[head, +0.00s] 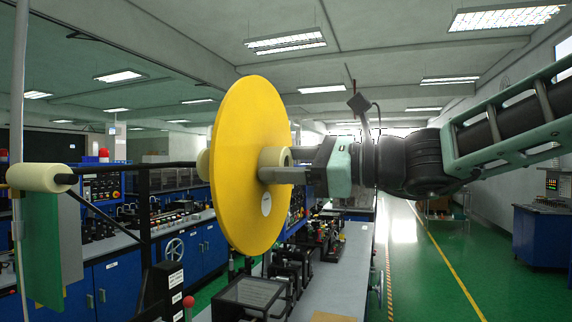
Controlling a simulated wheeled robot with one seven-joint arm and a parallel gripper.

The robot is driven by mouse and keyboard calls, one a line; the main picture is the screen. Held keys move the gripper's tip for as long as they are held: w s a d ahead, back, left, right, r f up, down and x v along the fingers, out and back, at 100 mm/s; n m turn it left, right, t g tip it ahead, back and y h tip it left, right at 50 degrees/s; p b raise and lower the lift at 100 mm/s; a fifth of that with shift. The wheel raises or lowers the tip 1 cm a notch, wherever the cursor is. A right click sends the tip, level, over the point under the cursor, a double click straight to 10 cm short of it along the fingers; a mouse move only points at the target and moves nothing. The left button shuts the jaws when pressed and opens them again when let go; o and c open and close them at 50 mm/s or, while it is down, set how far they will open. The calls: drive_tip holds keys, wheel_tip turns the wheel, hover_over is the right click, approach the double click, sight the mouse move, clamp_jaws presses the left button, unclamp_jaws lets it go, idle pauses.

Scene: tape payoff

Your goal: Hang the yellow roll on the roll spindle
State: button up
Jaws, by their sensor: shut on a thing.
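The yellow roll (243,120) is a large upright disc with a cream hub (274,157), standing in the middle of the head view. My gripper (282,174) reaches in from the right and is shut on the roll at its hub. A cream hub end (203,163) also shows on the roll's left side. A dark horizontal bar (165,164) runs up to that left side and may be the roll spindle. The disc hides what lies behind it, so I cannot tell whether the bar enters the roll's core or passes behind it.
A cream roller (40,178) with a green sheet (42,250) below it is at the left. A dark post (146,215) stands under the bar. A grey bench (338,265) with machine parts lies below the roll. Green floor (430,275) is clear at right.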

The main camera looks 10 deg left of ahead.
sight(259, 162)
drive_tip(key=shift+a, duration=0.2)
drive_tip(key=shift+w+a, duration=0.15)
drive_tip(key=shift+a, duration=0.85)
drive_tip(key=shift+w+a+r, duration=0.1)
drive_tip(key=shift+a, duration=0.6)
drive_tip(key=shift+a, duration=0.35)
drive_tip(key=shift+w+a, duration=0.1)
drive_tip(key=shift+a, duration=0.3)
drive_tip(key=shift+w+a, duration=0.15)
drive_tip(key=shift+a, duration=0.9)
drive_tip(key=shift+w+a, duration=0.1)
drive_tip(key=shift+a, duration=0.55)
drive_tip(key=shift+a, duration=0.3)
